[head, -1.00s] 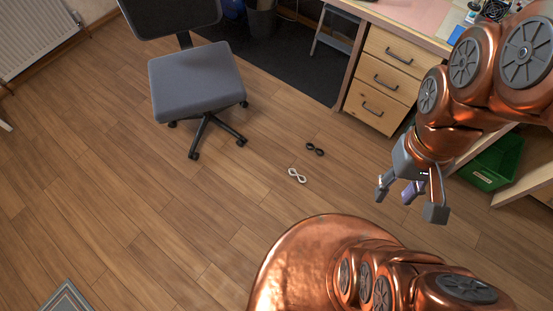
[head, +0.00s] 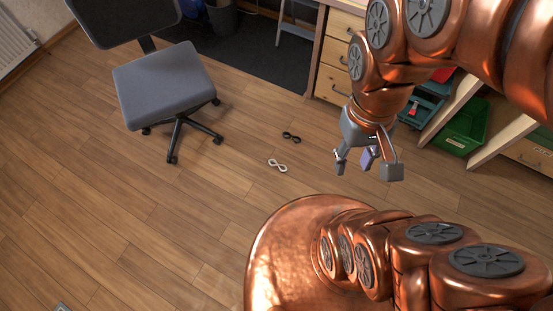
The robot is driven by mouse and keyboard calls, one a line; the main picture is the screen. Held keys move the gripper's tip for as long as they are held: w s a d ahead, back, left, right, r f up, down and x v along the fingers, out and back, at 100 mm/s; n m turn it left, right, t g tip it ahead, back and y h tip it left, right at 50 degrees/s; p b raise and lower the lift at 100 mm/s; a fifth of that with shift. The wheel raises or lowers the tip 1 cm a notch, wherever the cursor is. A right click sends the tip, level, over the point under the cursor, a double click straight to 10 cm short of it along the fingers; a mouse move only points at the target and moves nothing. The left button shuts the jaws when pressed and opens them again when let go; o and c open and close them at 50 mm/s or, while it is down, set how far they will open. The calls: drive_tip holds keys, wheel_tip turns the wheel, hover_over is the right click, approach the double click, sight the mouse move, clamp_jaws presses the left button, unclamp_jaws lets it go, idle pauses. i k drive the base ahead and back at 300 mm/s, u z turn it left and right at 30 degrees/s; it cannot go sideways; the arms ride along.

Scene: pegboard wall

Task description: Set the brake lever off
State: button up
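No brake lever can be made out in the head view. My gripper (head: 367,168) hangs over the wooden floor, right of the middle of the picture. Its grey fingers are spread apart. A small purple part (head: 367,157) shows between them; I cannot tell whether it belongs to the gripper or is a separate thing. No pegboard is in view.
A grey office chair (head: 163,85) stands at upper left. A wooden drawer unit (head: 335,55) and a green crate (head: 462,130) are behind my arm. A white figure-eight piece (head: 277,166) and a dark one (head: 291,137) lie on the floor.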

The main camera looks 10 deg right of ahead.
sight(412, 112)
drive_tip(key=z, duration=1)
drive_tip(key=k, duration=0.6)
drive_tip(key=u, duration=0.95)
drive_tip(key=i, duration=0.75)
drive_tip(key=z, duration=0.55)
drive_tip(key=i, duration=0.55)
drive_tip(key=z, duration=0.5)
